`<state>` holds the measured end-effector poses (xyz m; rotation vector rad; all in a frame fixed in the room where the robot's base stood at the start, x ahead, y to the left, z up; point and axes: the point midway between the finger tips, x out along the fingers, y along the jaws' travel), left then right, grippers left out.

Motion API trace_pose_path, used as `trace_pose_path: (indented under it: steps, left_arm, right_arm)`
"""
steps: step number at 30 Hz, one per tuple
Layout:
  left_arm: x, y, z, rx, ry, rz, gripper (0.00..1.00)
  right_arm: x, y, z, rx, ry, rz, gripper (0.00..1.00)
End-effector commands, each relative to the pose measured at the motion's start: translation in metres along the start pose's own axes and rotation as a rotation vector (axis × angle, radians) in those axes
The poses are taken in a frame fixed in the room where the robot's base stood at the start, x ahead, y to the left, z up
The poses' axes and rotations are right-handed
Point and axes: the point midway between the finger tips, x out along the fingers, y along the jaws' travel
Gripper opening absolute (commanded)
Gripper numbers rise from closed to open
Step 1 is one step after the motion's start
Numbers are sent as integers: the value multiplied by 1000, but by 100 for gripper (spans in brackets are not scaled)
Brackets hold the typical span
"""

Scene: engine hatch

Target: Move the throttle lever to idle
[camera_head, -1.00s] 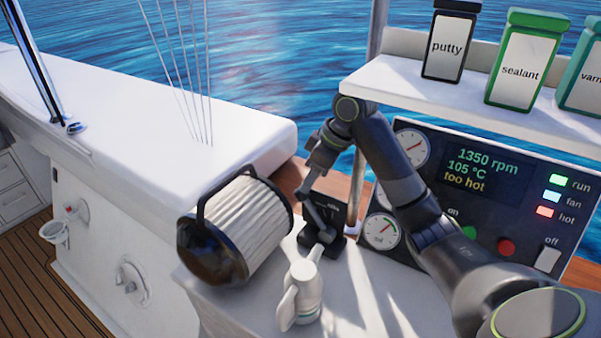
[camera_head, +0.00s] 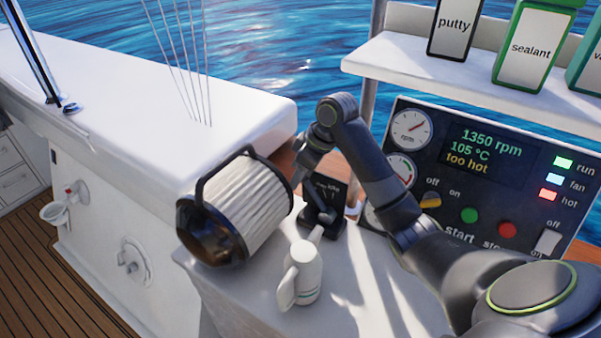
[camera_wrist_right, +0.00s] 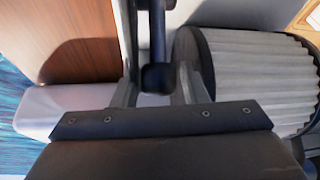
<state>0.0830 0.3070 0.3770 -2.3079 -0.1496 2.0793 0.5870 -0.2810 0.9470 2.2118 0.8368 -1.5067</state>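The throttle lever is a small dark lever on a black base (camera_head: 322,222) on the white counter, in front of a dark upright plate with small lettering partly reading "idle". My right gripper (camera_head: 297,178) is beside the upper part of this unit, pointing down; its fingertips are small and partly hidden in the head view. In the right wrist view, a dark bar with a rounded end (camera_wrist_right: 158,77), apparently the lever, lies between the two spread grey fingers of my right gripper (camera_wrist_right: 158,92). Contact cannot be told. My left gripper is not in view.
A large pleated filter (camera_head: 252,207) lies just left of the lever. A pale bottle-like object (camera_head: 301,275) stands in front. The instrument panel (camera_head: 520,190) reads 1350 rpm, "too hot". A shelf (camera_head: 420,71) with several containers overhangs at right.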

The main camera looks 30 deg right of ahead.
Motion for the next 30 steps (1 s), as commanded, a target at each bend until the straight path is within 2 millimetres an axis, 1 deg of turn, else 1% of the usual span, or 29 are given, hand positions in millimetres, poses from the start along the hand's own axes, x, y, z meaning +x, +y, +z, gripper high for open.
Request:
trace_pose_path:
  steps: [2,9,11,20,26,30]
  left_arm:
    - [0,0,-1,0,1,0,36]
    - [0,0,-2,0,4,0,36]
    - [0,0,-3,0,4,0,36]
    - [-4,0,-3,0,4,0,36]
    - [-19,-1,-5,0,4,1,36]
    - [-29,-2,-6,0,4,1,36]
  right_arm:
    - [0,0,0,0,0,0,38]
    - [0,0,0,0,0,0,7]
    - [0,0,0,0,0,0,0]
    - [-4,0,2,-1,17,5,0]
    - [-15,-1,8,-9,98,16,0]
    - [-25,-4,16,-20,189,27,0]
